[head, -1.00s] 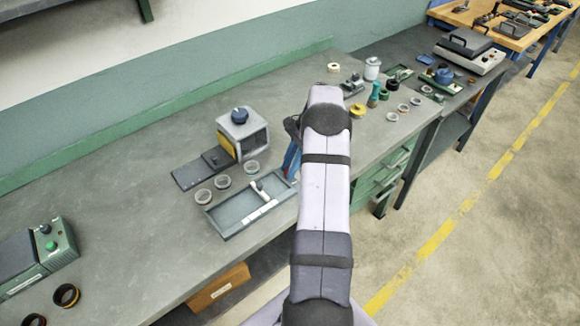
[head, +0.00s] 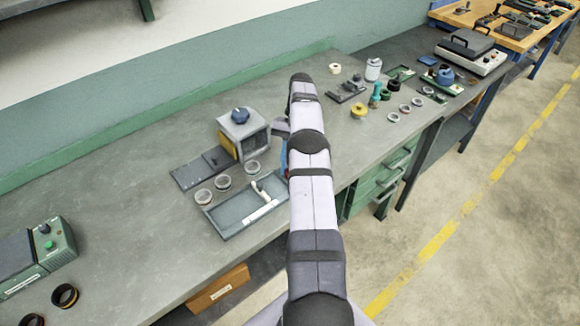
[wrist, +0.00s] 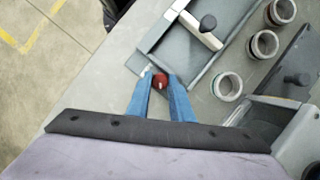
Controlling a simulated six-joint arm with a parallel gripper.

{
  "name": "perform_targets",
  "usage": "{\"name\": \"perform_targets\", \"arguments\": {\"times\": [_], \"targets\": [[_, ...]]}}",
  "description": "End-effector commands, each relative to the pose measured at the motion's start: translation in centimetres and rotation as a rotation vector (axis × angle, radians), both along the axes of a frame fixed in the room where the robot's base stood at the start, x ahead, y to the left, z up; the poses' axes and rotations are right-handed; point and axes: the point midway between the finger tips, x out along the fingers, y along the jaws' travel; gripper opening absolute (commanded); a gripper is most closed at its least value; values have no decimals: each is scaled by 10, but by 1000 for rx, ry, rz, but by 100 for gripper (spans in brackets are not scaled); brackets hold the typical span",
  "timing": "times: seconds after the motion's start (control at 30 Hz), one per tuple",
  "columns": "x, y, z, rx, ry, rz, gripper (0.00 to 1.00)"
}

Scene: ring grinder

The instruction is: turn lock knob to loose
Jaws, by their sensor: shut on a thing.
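A small round red knob (wrist: 160,82) with a pale mark shows in the wrist view, between the blue fingertips of my gripper (wrist: 160,80). The fingers are shut on it from both sides. It sits close to the corner of the grey tray (wrist: 148,46). I cannot tell what it is fixed to, because my fingers and the wrist body cover what lies below it. In the head view, my arm hides most of the gripper, with only a sliver of blue finger showing. The grey grinder box (head: 243,139) with a blue top knob (head: 240,115) stands to the left of my arm.
A green machine (head: 45,245) is at the far left. The bench's middle left is clear.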

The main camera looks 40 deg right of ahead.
Motion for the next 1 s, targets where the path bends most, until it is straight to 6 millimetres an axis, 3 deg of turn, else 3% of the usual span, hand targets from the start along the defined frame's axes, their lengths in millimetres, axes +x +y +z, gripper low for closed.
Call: {"name": "perform_targets", "arguments": {"times": [0.3, 0.87, 0.9, 0.97, 1.0], "targets": [[1, 0, 1, -2, -2, 146, 0], [2, 0, 1, -3, -4, 180, 0], [2, 0, 1, -3, -4, 179, 22], [2, 0, 1, -3, -4, 179, 37], [2, 0, 1, -2, -4, 179, 39]]}}
